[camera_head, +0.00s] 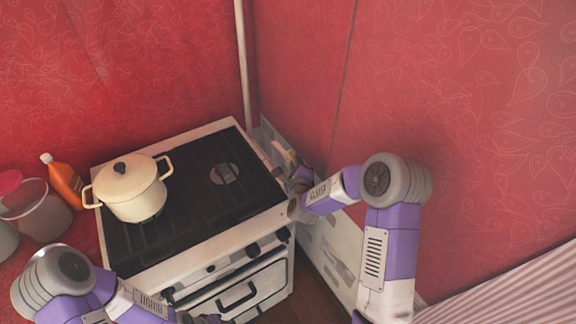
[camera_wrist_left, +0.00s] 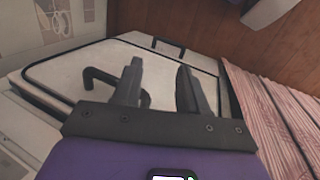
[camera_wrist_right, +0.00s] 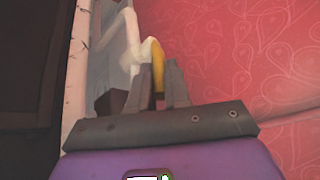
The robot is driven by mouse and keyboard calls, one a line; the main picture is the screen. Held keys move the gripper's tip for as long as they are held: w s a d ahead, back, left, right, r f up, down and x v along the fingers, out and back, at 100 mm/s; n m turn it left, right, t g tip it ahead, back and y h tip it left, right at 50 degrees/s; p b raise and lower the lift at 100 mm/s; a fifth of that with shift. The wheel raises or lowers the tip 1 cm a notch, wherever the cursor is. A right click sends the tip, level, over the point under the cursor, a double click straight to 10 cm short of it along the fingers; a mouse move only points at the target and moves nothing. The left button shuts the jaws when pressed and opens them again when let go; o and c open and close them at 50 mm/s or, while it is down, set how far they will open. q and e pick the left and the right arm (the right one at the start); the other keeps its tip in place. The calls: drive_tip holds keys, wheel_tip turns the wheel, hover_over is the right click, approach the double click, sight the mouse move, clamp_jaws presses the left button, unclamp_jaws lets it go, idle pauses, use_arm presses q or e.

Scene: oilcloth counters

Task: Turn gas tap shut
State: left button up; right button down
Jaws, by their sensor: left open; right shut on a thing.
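The gas tap's yellow lever (camera_wrist_right: 158,82) stands between the fingers of my right gripper (camera_wrist_right: 160,80), which is shut on it. A pale pipe (camera_wrist_right: 130,42) runs beside the lever along the narrow gap between stove and wall. In the head view the right gripper (camera_head: 293,172) is at the stove's right rear side, and the tap is mostly hidden there. My left gripper (camera_wrist_left: 160,82) is open and empty in front of the stove's oven door (camera_wrist_left: 65,72). A dark door handle (camera_wrist_left: 103,76) shows just left of its fingers.
An orange bottle (camera_head: 64,180) and a glass container (camera_head: 38,212) stand on the red counter at left. Red patterned walls (camera_head: 440,80) close off the back and right.

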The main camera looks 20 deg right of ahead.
drive_tip(key=c, duration=1.1)
unclamp_jaws()
drive_tip(key=v, duration=0.7)
drive_tip(key=shift+s, duration=0.25)
drive_tip(key=shift+a+r, duration=0.1)
